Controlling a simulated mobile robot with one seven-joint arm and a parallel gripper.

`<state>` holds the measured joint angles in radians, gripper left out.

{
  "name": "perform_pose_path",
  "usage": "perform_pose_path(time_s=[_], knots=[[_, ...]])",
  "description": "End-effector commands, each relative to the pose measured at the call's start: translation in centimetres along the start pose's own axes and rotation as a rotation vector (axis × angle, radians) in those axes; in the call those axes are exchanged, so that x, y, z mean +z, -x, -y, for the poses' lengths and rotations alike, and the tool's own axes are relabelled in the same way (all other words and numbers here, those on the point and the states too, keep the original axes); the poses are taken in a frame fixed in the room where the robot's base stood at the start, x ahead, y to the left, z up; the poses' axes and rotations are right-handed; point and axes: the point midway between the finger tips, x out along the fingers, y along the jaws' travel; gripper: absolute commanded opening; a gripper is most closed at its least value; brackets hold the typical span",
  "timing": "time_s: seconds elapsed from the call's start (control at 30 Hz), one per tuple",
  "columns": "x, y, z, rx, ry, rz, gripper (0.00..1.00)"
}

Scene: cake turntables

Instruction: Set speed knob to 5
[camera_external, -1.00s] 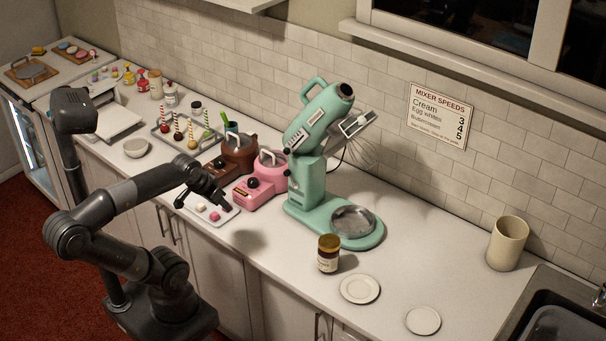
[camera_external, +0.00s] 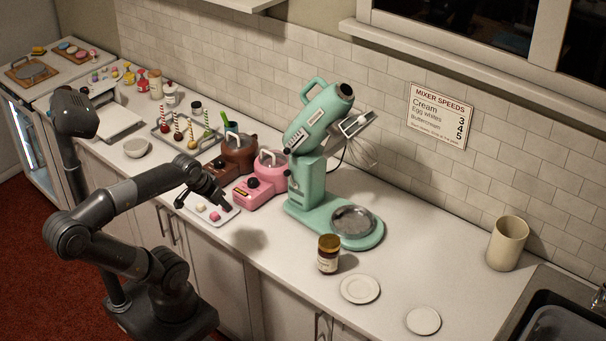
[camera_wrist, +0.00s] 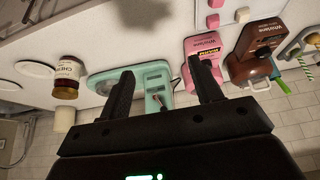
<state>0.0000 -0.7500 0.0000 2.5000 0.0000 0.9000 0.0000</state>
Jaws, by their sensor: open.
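A mint-green stand mixer (camera_external: 306,185) stands on the counter with its head tilted up and a whisk (camera_external: 360,150) raised. A pale marked panel (camera_external: 297,139) and a small black knob (camera_external: 287,151) show on its near side. In the wrist view the mixer (camera_wrist: 152,76) appears upside down between the fingers, with a dark lever-like part (camera_wrist: 160,101) whose setting I cannot read. My gripper (camera_external: 203,204) is open and empty above a white tray of small sweets, left of the mixer and apart from it. Its fingers also show in the wrist view (camera_wrist: 163,85).
A wall sign (camera_external: 440,116) lists mixer speeds: Cream 3, Egg whites 4, Buttercream 5. A pink machine (camera_external: 262,182) and a brown one (camera_external: 237,155) stand between my gripper and the mixer. A brown jar (camera_external: 328,254) and plates (camera_external: 360,288) sit in front right.

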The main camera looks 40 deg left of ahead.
Motion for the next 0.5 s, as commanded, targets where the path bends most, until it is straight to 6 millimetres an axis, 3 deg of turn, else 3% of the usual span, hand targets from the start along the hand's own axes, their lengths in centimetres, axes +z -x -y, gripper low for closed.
perform_pose_path(time_s=[0.27, 0.5], knots=[[-1.7, 0.5, 0.1, 0.014, 0.018, 0.021, 0.38], [-7.6, 1.7, 0.3, 0.097, 0.063, 0.074, 0.18]])
